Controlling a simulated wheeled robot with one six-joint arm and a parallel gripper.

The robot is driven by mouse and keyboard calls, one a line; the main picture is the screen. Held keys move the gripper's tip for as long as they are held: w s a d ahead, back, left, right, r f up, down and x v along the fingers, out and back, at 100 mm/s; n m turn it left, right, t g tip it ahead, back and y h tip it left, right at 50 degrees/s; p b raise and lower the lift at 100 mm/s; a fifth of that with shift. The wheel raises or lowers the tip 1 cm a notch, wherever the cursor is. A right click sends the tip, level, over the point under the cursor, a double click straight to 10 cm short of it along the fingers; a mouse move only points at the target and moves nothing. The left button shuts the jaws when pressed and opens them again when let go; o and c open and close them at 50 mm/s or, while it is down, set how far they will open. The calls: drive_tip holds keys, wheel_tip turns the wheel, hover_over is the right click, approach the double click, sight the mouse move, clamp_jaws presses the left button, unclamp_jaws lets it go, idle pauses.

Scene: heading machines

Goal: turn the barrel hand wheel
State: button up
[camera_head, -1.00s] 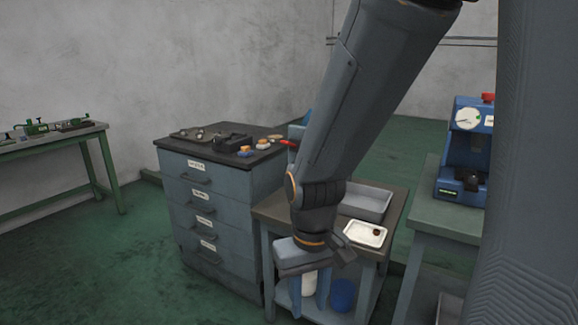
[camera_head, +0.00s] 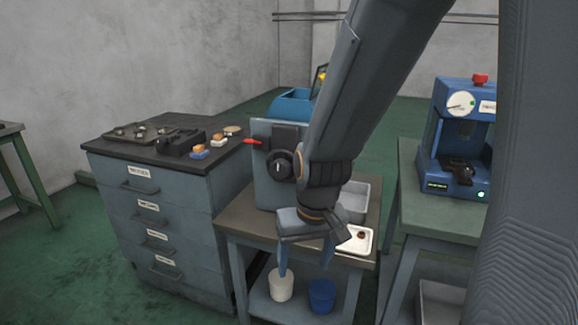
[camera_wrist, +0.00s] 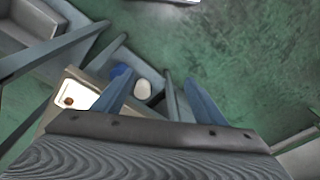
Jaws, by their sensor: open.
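A dark round wheel or knob (camera_head: 279,165) is on the front of a grey-blue machine panel (camera_head: 264,190), just left of my arm in the head view. It looks like the barrel hand wheel, but I cannot be sure. My arm hides the panel's right side. My gripper (camera_head: 306,262) hangs below and slightly right of the wheel, pointing down in front of the small table, with nothing between its fingers. In the wrist view, my gripper (camera_wrist: 158,78) shows two blue fingers spread apart over the green floor. The wheel is not visible there.
A drawer cabinet (camera_head: 190,200) with small parts on top stands left. The small table (camera_head: 240,214) holds a grey bin (camera_head: 355,198) and a white tray (camera_head: 350,246). White (camera_head: 281,285) and blue (camera_head: 322,295) containers sit on its shelf. A blue machine (camera_head: 462,130) stands right.

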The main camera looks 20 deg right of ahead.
drive_tip(key=w+a+t+p, duration=0.1)
drive_tip(key=w+a+t, duration=0.25)
drive_tip(key=w, duration=0.65)
drive_tip(key=m+t+h+p, duration=0.5)
drive_tip(key=t+h+p, duration=0.1)
drive_tip(key=t+h, duration=0.45)
approach(278, 171)
drive_tip(key=w+d+g, duration=0.1)
drive_tip(key=w+d, duration=0.1)
drive_tip(key=w, duration=0.1)
drive_tip(key=shift+h, duration=0.25)
drive_tip(key=shift+r+p+x, duration=0.2)
drive_tip(key=shift+p+x, duration=0.45)
drive_tip(key=shift+x, duration=2.9)
drive_tip(key=shift+w+a, duration=0.15)
drive_tip(key=c, duration=1)
drive_tip(key=shift+c, duration=0.2)
